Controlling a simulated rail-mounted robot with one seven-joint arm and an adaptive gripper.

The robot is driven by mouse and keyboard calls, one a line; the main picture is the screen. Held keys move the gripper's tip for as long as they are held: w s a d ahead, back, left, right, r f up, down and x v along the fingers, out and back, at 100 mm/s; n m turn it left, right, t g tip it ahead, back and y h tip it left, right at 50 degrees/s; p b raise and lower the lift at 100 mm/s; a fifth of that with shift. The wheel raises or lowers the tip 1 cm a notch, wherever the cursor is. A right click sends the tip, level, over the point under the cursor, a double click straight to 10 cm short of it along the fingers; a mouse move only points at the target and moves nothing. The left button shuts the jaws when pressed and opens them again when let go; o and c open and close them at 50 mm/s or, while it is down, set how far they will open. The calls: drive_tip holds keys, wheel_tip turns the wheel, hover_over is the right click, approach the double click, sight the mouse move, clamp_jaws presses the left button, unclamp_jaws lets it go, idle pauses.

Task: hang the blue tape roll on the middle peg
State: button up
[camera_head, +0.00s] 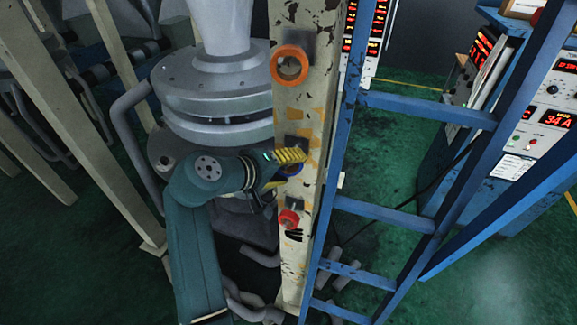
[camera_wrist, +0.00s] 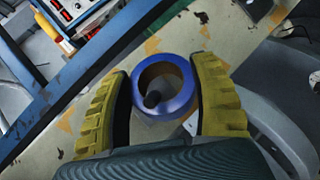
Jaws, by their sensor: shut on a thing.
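The blue tape roll (camera_wrist: 182,104) is between the two yellow fingers of my gripper (camera_wrist: 163,72) in the wrist view. My gripper is shut on it. The dark middle peg (camera_wrist: 153,98) shows inside the roll's hole, towards its lower left side. I cannot tell how far the peg reaches into the hole. In the head view my gripper (camera_head: 289,157) is at the middle of the cream post (camera_head: 311,140), and its fingers hide most of the blue roll (camera_head: 293,170).
An orange roll (camera_head: 289,52) hangs at the upper peg of the post, and a red roll (camera_head: 289,217) is at the lower one. A blue ladder-like frame (camera_head: 390,212) stands right of the post. A large grey flanged column (camera_head: 215,85) stands close on the left.

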drive_tip(key=o, duration=1.2)
drive_tip(key=shift+c, duration=0.2)
drive_tip(key=v, duration=1.2)
drive_tip(key=s+d+m+p, duration=0.35)
drive_tip(key=d+p, duration=0.35)
drive_tip(key=d, duration=1.1)
drive_tip(key=s+a+r+t+y, duration=0.1)
drive_tip(key=s+r+t, duration=0.3)
drive_tip(key=r, duration=0.4)
drive_tip(key=s+a+r+m+t+y+p, duration=0.1)
drive_tip(key=s+r+t+y, duration=0.3)
drive_tip(key=r, duration=0.4)
drive_tip(key=s+a+r+m+t+y, duration=0.1)
drive_tip(key=s+a+r+t+y, duration=0.1)
drive_tip(key=r+t, duration=0.4)
wheel_tip(320, 180, up, 3)
drive_tip(key=shift+s+a+f+y+p, duration=0.15)
drive_tip(key=shift+s+a+y+p, duration=0.2)
drive_tip(key=shift+s+y, duration=0.6)
drive_tip(key=shift+s+h, duration=0.15)
drive_tip(key=shift+h, duration=0.1)
